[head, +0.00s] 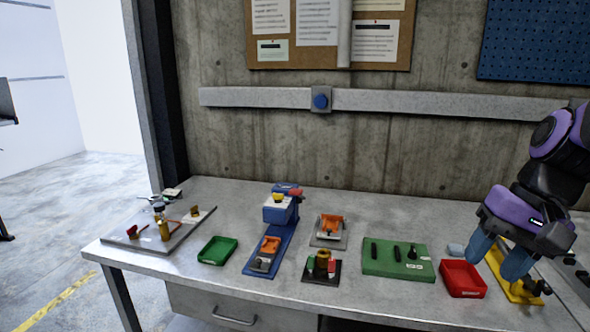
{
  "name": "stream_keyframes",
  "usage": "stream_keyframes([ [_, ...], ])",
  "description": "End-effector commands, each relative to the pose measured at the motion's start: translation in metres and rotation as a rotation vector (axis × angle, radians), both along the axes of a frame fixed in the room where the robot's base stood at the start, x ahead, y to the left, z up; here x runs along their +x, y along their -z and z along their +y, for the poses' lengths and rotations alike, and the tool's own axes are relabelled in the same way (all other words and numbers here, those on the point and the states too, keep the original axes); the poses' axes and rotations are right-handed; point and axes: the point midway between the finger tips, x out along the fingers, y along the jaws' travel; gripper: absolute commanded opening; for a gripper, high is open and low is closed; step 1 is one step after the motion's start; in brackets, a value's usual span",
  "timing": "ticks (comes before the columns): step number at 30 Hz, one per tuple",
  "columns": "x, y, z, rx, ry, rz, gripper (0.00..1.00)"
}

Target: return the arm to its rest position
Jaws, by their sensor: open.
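My arm comes in from the right edge in the head view. My gripper (497,262) has blue fingers, points down and is open. It is over the right part of the table, above or beside a yellow fixture (520,291) and just right of a red tray (462,279). The fingers hide part of the yellow fixture. I see nothing held between the fingers, and I cannot tell whether they touch the fixture.
The table (205,285) also carries a green tray (218,250), a blue press-like device (272,230), a green block (398,259), small fixtures and a grey board (185,230). A concrete wall (400,150) with a rail (420,101) stands behind.

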Motion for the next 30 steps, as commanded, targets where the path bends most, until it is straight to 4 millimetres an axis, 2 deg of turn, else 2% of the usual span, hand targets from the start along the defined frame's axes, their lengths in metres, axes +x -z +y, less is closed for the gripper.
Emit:
stream_keyframes([
  [9,-0.037,-0.044,-0.009,-0.276,-0.192,-0.305,0.48],
  [15,-0.051,-0.063,-0.016,-0.375,-0.257,-0.442,0.48],
  [30,-0.055,-0.069,-0.019,-0.408,-0.277,-0.487,0.48],
])
